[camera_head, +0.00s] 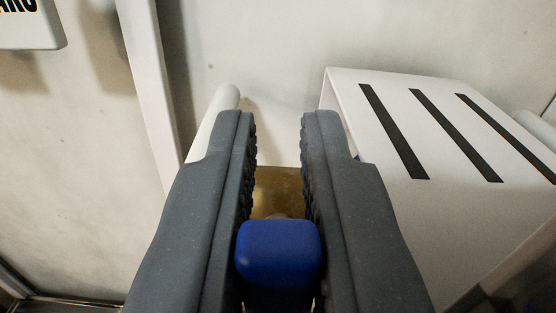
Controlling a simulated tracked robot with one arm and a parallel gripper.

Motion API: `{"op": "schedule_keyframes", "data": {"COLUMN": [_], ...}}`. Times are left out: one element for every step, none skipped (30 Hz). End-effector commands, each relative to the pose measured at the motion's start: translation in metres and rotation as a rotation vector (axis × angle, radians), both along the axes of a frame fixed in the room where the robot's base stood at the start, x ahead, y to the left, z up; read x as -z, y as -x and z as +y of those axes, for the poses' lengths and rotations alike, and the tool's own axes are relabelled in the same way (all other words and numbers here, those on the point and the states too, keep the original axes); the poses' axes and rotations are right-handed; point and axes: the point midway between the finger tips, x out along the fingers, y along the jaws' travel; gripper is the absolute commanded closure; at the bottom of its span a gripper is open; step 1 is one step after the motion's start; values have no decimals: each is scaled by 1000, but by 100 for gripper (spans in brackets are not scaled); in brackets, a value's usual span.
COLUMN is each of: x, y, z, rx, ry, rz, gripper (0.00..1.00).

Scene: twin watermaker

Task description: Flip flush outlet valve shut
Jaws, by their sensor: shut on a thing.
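A blue valve handle (278,252) shows at the lower middle of the head camera view, between the two dark grey fingers of my gripper (279,150). My gripper is shut on the handle, low between its ridged pads, and the fingertips reach past it with a gap between them. A brass-coloured part (278,188), probably the valve body, shows in the gap beyond the handle. The handle and fingers hide much of it, so I cannot tell the valve's position.
A white box (440,190) with three black slots stands close to the right finger. A pale pipe (215,118) rises behind the left finger. A white upright strip (150,90) and a wall (270,40) are behind. A sign (30,28) is at top left, its lettering cut off.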

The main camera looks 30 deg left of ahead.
Motion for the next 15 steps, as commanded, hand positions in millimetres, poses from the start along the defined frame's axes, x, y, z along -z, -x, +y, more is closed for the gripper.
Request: {"op": "schedule_keyframes", "data": {"x": [0, 0, 0, 0, 0, 0, -1, -1, -1, -1, -1, -1, -1, -1, -1], "y": [-2, -2, -2, -3, -3, -3, -3, -3, -3, -3, -3, -3, -3, -3, -3], "z": [-3, -3, -4, -5, -5, -5, -5, -5, -6, -6, -6, -6, -6, -6, -6], "rx": [4, 3, 4, 4, 4, 4, 4, 4, 5, 5, 5, 5, 5, 5, 5], "ry": [-23, -34, -48, -56, -62, -68, -71, -71, -72, -72, -72, -72, -72, -72, -72], "rz": [15, 23, 32, 37, 42, 46, 47, 48, 48, 48, 48, 47, 47, 47, 47], "gripper": [100, 100, 100, 100, 100, 100, 100, 100, 100, 100, 100, 100, 100, 100, 84]}}
